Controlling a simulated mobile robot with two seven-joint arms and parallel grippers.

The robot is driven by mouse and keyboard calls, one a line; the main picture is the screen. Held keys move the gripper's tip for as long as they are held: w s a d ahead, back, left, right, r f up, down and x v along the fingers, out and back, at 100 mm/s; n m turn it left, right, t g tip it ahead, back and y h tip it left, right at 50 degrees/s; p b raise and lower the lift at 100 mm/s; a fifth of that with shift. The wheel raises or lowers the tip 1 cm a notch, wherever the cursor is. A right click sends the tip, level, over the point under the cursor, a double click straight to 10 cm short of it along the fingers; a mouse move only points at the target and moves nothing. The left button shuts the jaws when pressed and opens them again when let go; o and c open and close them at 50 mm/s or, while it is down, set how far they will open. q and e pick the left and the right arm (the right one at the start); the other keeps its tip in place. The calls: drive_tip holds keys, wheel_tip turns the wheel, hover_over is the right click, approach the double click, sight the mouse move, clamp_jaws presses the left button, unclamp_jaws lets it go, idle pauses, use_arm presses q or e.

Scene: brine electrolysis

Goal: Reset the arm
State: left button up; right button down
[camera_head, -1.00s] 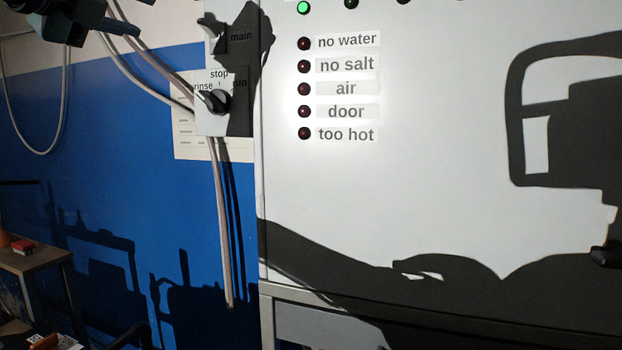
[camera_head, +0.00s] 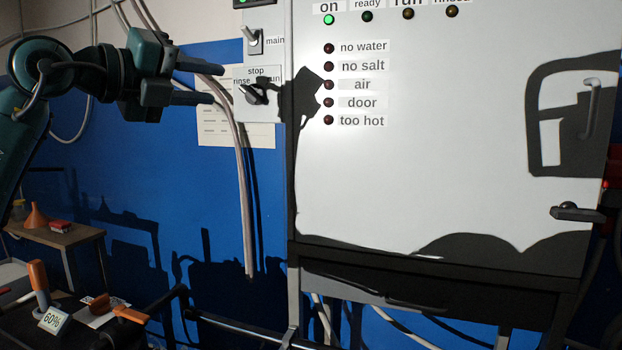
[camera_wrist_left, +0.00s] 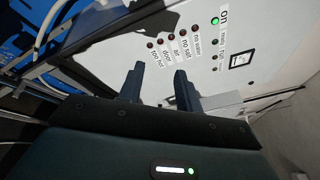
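My left gripper (camera_head: 215,88) is open and empty, left of the switch panel in the head view. Its two fingers stand apart, pointing right; they also show with a gap between them in the left wrist view (camera_wrist_left: 157,72). The panel's rotary knob (camera_head: 254,94), labelled rinse, stop and run, lies just right of the fingertips in the picture; contact is not visible. The main switch (camera_head: 253,38) sits above it. The white cabinet (camera_head: 440,180) has a lit green "on" lamp (camera_head: 329,19); the fault lamps are dark. My right gripper is out of view.
A door handle (camera_head: 577,213) sticks out at the cabinet's right. A small table (camera_head: 62,237) with an orange funnel (camera_head: 36,216) stands at left. Shadows cover parts of the cabinet.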

use_arm(q)
drive_tip(key=s+d+f+g+h, duration=0.15)
drive_tip(key=d+f+h, duration=0.25)
drive_tip(key=f, duration=0.4)
drive_tip(key=d+f+g+h, duration=0.3)
drive_tip(key=d+f, duration=0.1)
drive_tip(key=f, duration=0.4)
drive_tip(key=s+a+f+n+t+y+p, duration=0.1)
drive_tip(key=s+f+n+t+y, duration=0.15)
drive_tip(key=f+n+t, duration=0.45)
drive_tip(key=s+a+f+n+t+y, duration=0.1)
drive_tip(key=a+f+n+t+y, duration=0.15)
drive_tip(key=f+n, duration=0.9)
drive_tip(key=s+a+f+n+y, duration=0.1)
drive_tip(key=s+f+n+y, duration=0.15)
drive_tip(key=f, duration=0.35)
drive_tip(key=s+a+f+n+g+y, duration=0.1)
drive_tip(key=s+f+n+y, duration=0.15)
drive_tip(key=f, duration=0.35)
drive_tip(key=s+a+f+n+y, duration=0.1)
drive_tip(key=s+f+n+y, duration=0.15)
drive_tip(key=f, duration=0.35)
drive_tip(key=s+f+n+g+y, duration=0.2)
drive_tip(key=s+f+n+g, duration=0.2)
drive_tip(key=s+f, duration=1)
drive_tip(key=s+g, duration=0.1)
drive_tip(key=g, duration=0.1)
drive_tip(key=shift+f+g+p, duration=0.15)
drive_tip(key=shift+g+p, duration=0.15)
drive_tip(key=shift+p, duration=0.1)
